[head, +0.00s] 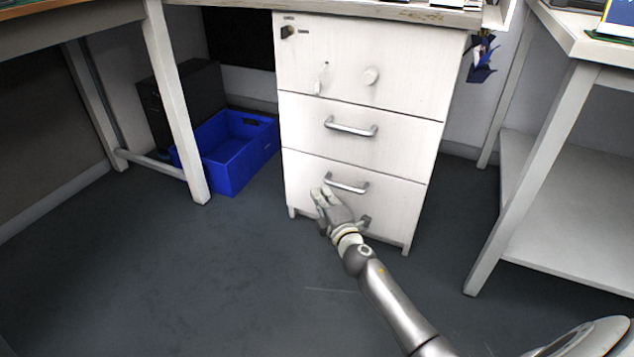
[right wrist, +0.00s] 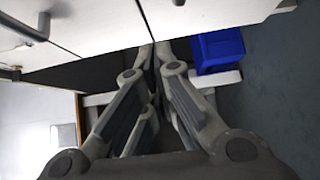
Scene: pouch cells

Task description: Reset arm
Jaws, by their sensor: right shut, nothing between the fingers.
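My right arm reaches in from the lower right of the head view. Its gripper (head: 322,195) is in front of the bottom drawer of the white drawer cabinet (head: 385,125), left of that drawer's metal handle (head: 346,184). In the right wrist view the gripper (right wrist: 156,52) has its two fingertips together with nothing between them. The fingertips overlap the edge of the white drawer fronts in that view; I cannot tell if they touch. My left gripper is in neither view.
A blue crate (head: 228,165) stands on the floor left of the cabinet, beside a dark box (head: 190,95) and a white table leg (head: 178,105). A white table with a lower shelf (head: 570,215) stands at the right. The grey floor (head: 190,275) in front is clear.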

